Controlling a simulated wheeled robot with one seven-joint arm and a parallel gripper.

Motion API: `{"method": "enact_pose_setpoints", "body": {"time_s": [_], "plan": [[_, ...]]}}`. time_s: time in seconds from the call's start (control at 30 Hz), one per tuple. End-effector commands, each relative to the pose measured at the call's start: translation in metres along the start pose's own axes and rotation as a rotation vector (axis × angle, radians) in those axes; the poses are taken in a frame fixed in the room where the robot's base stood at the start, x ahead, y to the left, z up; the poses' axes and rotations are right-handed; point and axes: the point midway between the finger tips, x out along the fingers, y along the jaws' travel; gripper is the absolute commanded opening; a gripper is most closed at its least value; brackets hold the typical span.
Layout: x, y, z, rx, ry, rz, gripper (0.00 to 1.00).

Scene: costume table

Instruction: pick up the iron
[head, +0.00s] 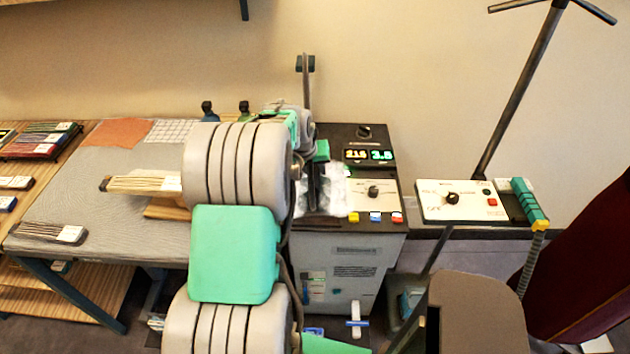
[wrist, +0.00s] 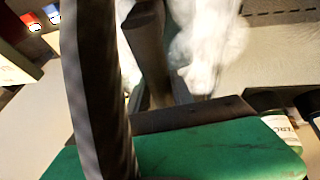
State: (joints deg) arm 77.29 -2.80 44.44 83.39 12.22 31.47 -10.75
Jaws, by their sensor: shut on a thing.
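My gripper (head: 312,188) is at the top of the grey control station (head: 352,262), its dark fingers pointing down. In the wrist view, a long dark finger (wrist: 95,90) crosses the left side in front of the green palm. The fingers are shut on what appears to be the iron's dark handle (wrist: 150,55). Most of the iron is hidden by my fingers and arm. A blurred white patch (head: 337,192) lies behind the fingers; I cannot tell whether it is steam or part of the iron. Whether the iron touches the station is not clear.
The station's panel has lit displays (head: 368,154) and a knob. To its left is a grey-topped table (head: 110,215) with fabric swatches and bundles.

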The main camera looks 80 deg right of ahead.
Motion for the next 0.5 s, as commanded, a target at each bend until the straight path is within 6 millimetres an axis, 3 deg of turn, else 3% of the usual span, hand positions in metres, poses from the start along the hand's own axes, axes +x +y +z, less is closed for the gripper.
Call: {"method": "enact_pose_setpoints", "body": {"time_s": [0.27, 0.4, 0.5], "plan": [[-0.014, 0.003, -0.008, 0.001, 0.009, 0.001, 0.00], [-0.029, 0.007, -0.015, 0.003, 0.010, 0.001, 0.00], [-0.047, 0.010, -0.008, 0.003, 0.010, 0.002, 0.00]]}}
